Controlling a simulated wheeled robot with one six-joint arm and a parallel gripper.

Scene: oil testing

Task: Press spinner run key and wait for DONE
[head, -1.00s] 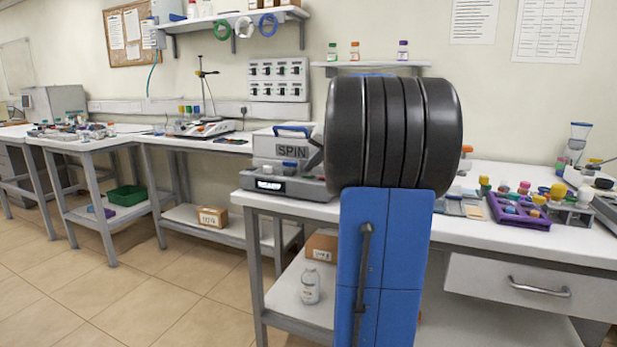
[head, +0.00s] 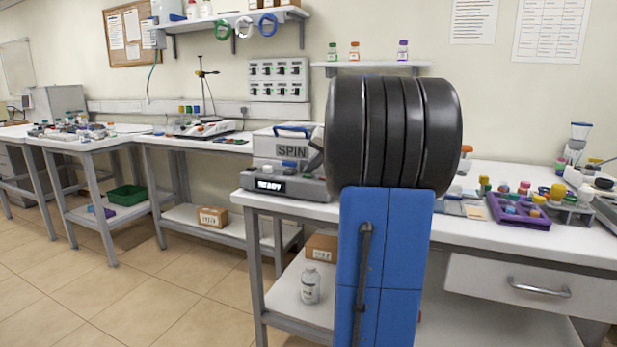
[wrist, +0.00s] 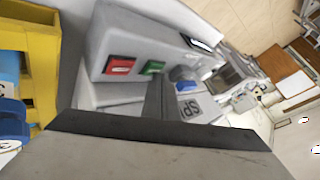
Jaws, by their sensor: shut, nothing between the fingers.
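The spinner (head: 287,150), a grey box with a SPIN label, stands on the left end of the near bench. Its front display (head: 271,185) appears to read READY. In the wrist view its sloped panel (wrist: 112,35) carries a red key (wrist: 121,65) and a green key (wrist: 153,67); their markings are too small to read. My gripper (wrist: 157,82) is shut and empty, its tip close to the green key. I cannot tell whether it touches.
A yellow rack (wrist: 40,68) with blue items stands close at the left of the wrist view. A purple rack (head: 520,212) with several capped vials is on the bench at right. A blue knob (wrist: 184,86) sits beside the SPIN label.

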